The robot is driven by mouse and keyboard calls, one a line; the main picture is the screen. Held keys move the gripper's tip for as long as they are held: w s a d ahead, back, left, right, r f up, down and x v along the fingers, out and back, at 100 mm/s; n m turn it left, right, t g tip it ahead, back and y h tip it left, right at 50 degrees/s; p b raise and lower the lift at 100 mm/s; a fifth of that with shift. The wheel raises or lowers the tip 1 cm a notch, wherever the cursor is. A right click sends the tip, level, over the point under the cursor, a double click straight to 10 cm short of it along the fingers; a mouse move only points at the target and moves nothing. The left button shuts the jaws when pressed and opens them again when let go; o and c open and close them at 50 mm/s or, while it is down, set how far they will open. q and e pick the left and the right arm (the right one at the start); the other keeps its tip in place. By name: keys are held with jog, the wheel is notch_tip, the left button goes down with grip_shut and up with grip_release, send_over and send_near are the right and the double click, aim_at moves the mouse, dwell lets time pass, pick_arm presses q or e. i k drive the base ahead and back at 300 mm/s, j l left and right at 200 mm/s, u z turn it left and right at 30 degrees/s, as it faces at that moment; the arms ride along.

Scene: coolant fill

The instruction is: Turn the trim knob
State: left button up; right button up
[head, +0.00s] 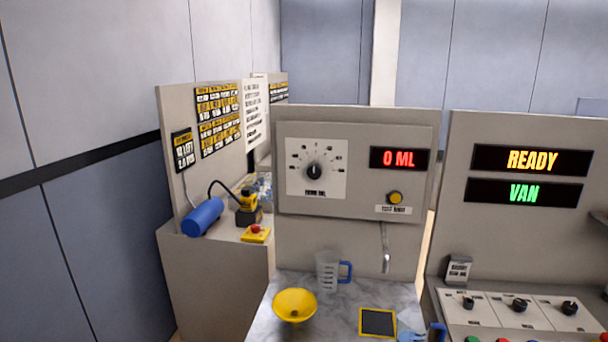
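The trim knob (314,171) is a black dial on a white scale plate (330,188), on the upright panel in the middle of the head view. Its pointer looks to be upward, near the middle of the scale; the exact mark is too small to read. A red display (399,159) to its right reads "0 ML". A yellow round button (395,198) sits below the display. Neither of my grippers shows in this view, and nothing touches the knob.
Below the panel, a marble counter (340,314) holds a measuring jug (328,271), a yellow funnel (295,305) and a yellow-edged dark pad (378,322). A metal spout (385,249) hangs above it. At right, a console has small knobs (519,305) and READY and VAN displays (531,161).

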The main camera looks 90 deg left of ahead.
aim_at(314, 170)
jog(key=u, duration=2.8)
